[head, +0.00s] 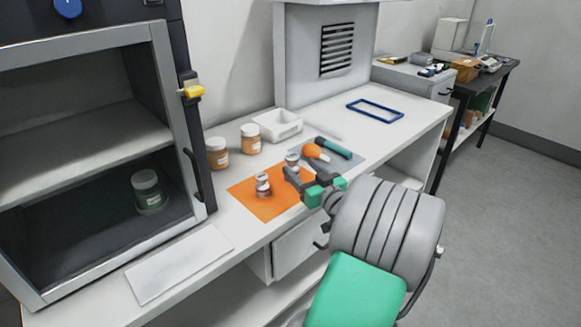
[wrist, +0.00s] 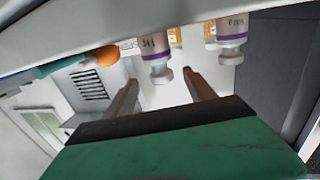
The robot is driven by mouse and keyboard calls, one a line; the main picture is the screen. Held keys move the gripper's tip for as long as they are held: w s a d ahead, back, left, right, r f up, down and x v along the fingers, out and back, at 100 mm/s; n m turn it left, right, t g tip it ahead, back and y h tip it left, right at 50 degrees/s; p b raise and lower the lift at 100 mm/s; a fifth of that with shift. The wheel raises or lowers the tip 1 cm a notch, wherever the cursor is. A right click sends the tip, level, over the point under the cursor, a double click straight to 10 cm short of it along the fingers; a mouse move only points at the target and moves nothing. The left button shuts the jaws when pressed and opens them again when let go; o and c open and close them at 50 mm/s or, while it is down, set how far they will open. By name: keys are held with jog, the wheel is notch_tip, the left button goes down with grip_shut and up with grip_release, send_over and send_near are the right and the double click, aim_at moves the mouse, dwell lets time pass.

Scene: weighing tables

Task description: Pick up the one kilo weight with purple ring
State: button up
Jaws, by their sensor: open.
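Two small pale weights with purple rings show in the wrist view. One weight (wrist: 155,45) hangs into the top middle of the picture, roughly between my fingers but beyond their tips. The other weight (wrist: 232,38) is to its right. Their printed marks are too small to read surely, so I cannot tell which is one kilo. In the head view, one weight (head: 263,186) stands on the orange mat (head: 246,203), and another weight (head: 291,160) stands near the mat's back edge, partly behind my gripper (head: 306,180). My gripper is open and empty, also in the wrist view (wrist: 164,82).
An orange-and-teal tool (head: 316,152) lies on a grey mat behind the gripper. Two orange jars (head: 250,139) and a white tray (head: 278,125) stand at the back. An open cabinet (head: 165,100) is at left. The front left counter is clear except for a white plate (head: 180,263).

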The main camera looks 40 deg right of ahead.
aim_at(296, 163)
jog(key=w, duration=0.3)
jog(key=shift+w+d, duration=0.3)
jog(key=shift+w, duration=0.05)
grip_shut()
dwell(0.5)
jog(key=shift+r, duration=0.1)
